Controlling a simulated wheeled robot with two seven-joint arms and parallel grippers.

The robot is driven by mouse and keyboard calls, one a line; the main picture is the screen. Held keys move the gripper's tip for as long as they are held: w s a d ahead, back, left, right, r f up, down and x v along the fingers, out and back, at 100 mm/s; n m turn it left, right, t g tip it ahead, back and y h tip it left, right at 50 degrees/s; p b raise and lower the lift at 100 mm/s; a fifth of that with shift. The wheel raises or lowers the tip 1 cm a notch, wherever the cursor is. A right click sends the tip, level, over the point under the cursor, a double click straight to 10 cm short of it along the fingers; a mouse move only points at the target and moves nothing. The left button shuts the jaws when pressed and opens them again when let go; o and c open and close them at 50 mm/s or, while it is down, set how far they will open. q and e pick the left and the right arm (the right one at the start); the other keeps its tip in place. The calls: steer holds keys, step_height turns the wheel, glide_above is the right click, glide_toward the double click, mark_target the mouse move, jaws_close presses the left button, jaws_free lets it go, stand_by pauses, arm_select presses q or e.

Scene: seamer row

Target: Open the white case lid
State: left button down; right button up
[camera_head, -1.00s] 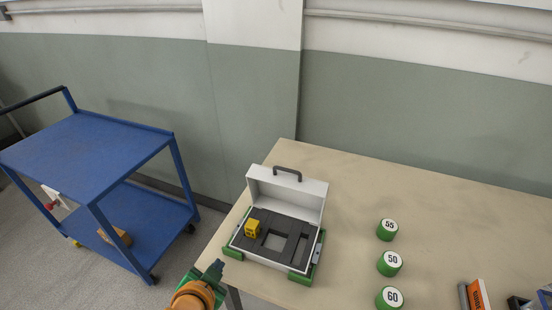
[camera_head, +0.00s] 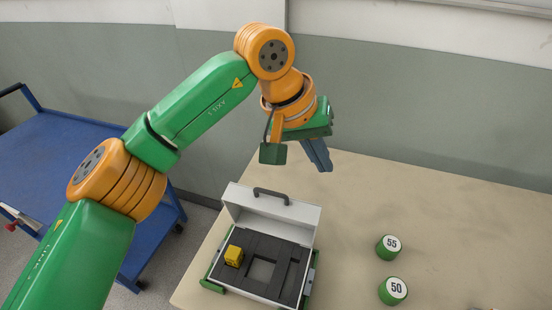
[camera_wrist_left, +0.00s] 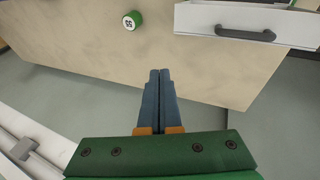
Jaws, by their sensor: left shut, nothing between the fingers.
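The white case (camera_head: 272,207) stands on the table with its lid raised, upright at the back, and a dark handle (camera_head: 271,195) on the lid. In its dark foam insert (camera_head: 284,250) sits a yellow block (camera_head: 234,255); other cut-outs look empty. The lid (camera_wrist_left: 258,15) and handle (camera_wrist_left: 245,34) also show at the upper right of the left wrist view. My left gripper (camera_head: 325,168) is above and behind the case, fingers pointing down, shut and empty, apart from the lid. Its closed fingers (camera_wrist_left: 160,75) show in the wrist view. My right gripper is not in view.
Green weights marked 55 (camera_head: 388,247) and 50 (camera_head: 392,291) stand on the table (camera_head: 450,220) right of the case. A blue cart (camera_head: 60,150) stands left, partly behind my left arm. The table behind the weights is clear.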

arm_select(q)
steer(key=w+a+r+t+y, duration=0.2)
steer(key=w+a+r+y, duration=0.15)
steer(key=a, duration=0.45)
steer(key=p, duration=0.3)
glide_above(272, 213)
steer(key=w, duration=0.3)
steer(key=shift+m+y, duration=0.25)
steer(key=shift+m, duration=0.05)
steer(key=f, duration=0.9)
steer(key=shift+w+d+f, duration=0.15)
steer(key=shift+w+f, duration=0.05)
steer(key=shift+f, duration=0.05)
steer(key=shift+f+b, duration=0.1)
steer(key=shift+b, duration=0.2)
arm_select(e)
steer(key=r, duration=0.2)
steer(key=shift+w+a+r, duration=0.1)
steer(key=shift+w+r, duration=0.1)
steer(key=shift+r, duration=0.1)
arm_select(q)
steer(key=shift+w, duration=0.1)
